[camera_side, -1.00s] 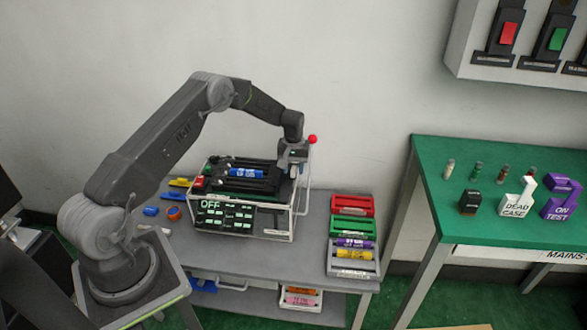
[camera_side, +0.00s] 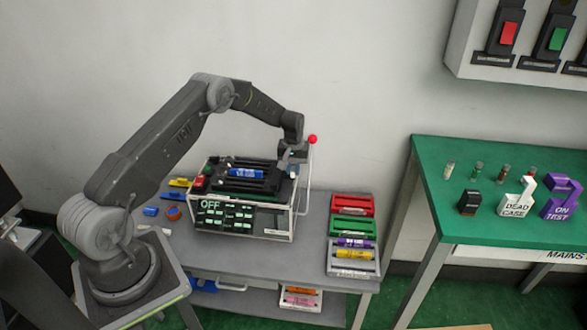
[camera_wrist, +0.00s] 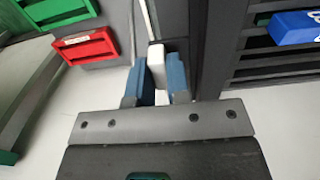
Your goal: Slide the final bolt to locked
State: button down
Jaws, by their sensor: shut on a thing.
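A case (camera_side: 266,222) with a black slatted top stands on the grey bench, with a blue cartridge (camera_side: 247,174) in its top and a panel reading OFF (camera_side: 225,216) on its front. My gripper (camera_side: 291,160) is at the case's back right corner. In the wrist view, my gripper's blue fingers (camera_wrist: 156,80) are shut on a small white block (camera_wrist: 156,62), apparently the bolt's handle. The bolt's body and its locked end cannot be made out. The blue cartridge also shows in the wrist view (camera_wrist: 298,28), to the right of the fingers.
A lever with a red ball (camera_side: 312,139) on a thin white rod rises just right of my gripper. Red (camera_side: 352,206) and green (camera_side: 352,226) trays stand on the bench's right side. A green table (camera_side: 430,160) stands farther right. Bench space in front of the case is clear.

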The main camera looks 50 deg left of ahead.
jog(key=shift+s+a, duration=1.95)
jog(key=shift+s, duration=0.05)
jog(key=c, duration=1.1)
grip_release()
notch_tip(320, 180, up, 14)
jog(key=shift+f, duration=0.1)
